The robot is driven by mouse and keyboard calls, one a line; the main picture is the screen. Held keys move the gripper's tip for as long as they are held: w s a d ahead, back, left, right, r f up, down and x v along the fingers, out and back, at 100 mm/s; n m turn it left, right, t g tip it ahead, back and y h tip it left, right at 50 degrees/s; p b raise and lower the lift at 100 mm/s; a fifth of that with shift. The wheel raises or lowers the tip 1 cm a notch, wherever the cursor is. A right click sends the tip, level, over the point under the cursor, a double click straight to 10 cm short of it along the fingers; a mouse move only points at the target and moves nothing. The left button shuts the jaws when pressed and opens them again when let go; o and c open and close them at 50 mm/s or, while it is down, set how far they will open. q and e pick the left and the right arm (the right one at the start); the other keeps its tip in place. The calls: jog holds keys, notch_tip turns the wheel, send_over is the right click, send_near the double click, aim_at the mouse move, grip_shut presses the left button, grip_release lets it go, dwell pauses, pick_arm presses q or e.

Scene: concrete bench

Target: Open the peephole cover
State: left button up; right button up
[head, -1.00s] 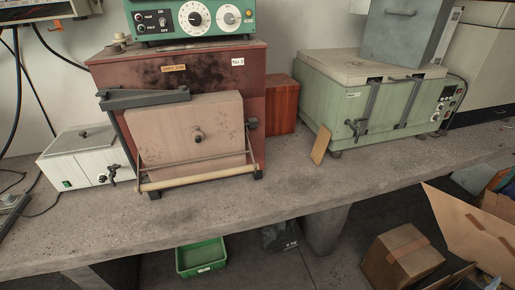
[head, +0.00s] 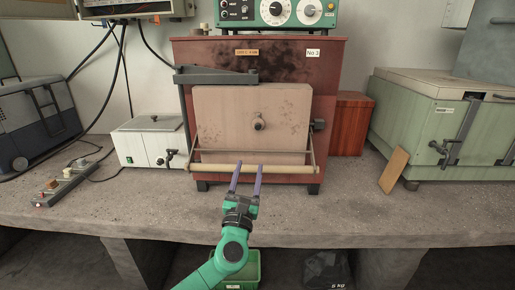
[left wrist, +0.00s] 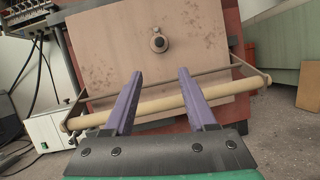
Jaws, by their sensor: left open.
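The peephole cover (head: 259,123) is a small dark round piece with a knob, in the middle of the furnace's pale door. It also shows in the left wrist view (left wrist: 158,43), above and beyond my fingertips. The pale door (head: 222,125) stands on the front of the dark red furnace (head: 330,80). My left gripper (head: 247,164) is open and empty, its two purple fingers pointing forward at the height of the door's wooden handle bar (head: 208,168). The fingertips are below the cover and apart from it. My right gripper is not in view.
A green control box (head: 265,13) sits on the furnace. A white bath (head: 148,143) stands left of it; a red-brown block (head: 350,125) and a green chest (head: 412,120) stand right. A tan board (head: 394,170) leans on the chest. The bench front (head: 120,215) is mostly clear.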

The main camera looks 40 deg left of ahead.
aim_at(257, 129)
pick_arm(q)
jog(key=p+x, duration=0.1)
jog(key=x, duration=0.3)
jog(key=p+x, duration=0.1)
jog(key=x, duration=0.4)
jog(key=r+p+x, duration=0.1)
jog(key=x, duration=0.3)
jog(key=shift+w+r, duration=0.2)
jog(key=shift+r, duration=0.05)
jog(key=shift+w+a, duration=0.15)
jog(key=shift+w, duration=0.2)
jog(key=shift+r, duration=0.1)
grip_shut()
